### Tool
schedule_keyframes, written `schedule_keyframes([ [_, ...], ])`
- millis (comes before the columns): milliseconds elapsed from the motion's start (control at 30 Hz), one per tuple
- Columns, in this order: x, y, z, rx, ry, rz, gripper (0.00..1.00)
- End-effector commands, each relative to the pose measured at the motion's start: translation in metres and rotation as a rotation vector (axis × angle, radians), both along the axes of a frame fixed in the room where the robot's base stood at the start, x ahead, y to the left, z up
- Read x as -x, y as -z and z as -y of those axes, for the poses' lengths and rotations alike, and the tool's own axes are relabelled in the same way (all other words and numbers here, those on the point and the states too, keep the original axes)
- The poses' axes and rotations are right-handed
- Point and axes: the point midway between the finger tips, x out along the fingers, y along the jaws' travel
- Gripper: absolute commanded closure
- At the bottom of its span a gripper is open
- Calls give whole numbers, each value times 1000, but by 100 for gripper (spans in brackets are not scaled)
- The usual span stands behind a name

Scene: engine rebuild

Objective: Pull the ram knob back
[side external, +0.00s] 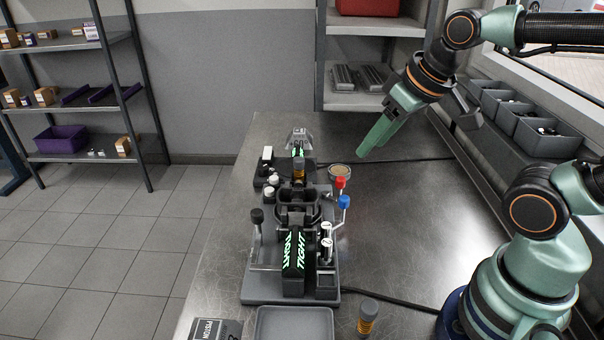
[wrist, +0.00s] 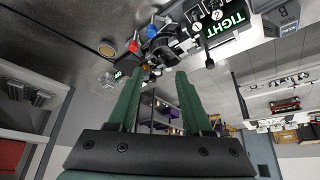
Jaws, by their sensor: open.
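The work fixture (side external: 255,288) stands on the metal bench in the side view, with a black panel (side external: 293,262) marked "TIGHT". It carries a black knob (side external: 257,215) on a rod at its left, and a red knob (side external: 340,182) and a blue knob (side external: 344,202) at its right. I cannot tell which is the ram knob. My gripper (side external: 371,150) is open and empty, above the bench and apart from the fixture, at its back right. In the wrist view, my gripper (wrist: 161,75) points toward the red knob (wrist: 133,46) and blue knob (wrist: 152,30) without touching them.
A round dish (side external: 339,171) sits behind the red knob. A grey tray (side external: 293,325) and a grey-and-orange cylinder (side external: 367,317) are at the front. Grey bins (side external: 497,100) line the right side. The bench right of the fixture is mostly clear, crossed by black cables.

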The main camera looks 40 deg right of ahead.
Motion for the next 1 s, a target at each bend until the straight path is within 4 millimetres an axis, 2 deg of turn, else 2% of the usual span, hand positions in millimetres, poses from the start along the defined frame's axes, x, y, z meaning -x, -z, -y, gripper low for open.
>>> schedule_keyframes([
  [33, 0, 0, 0, 0, 0, 0, 50],
  [67, 0, 0, 0, 0, 0, 0, 38],
  [233, -7, -5, -5, -7, -5, -24, 38],
  [367, -26, -13, -18, -20, -11, -83, 38],
  [533, -59, -19, -43, -35, -15, -181, 38],
  [667, -84, -16, -65, -38, -14, -257, 38],
  [800, -110, -6, -91, -33, -13, -337, 38],
  [1000, -138, 17, -129, -15, -7, -436, 38],
])
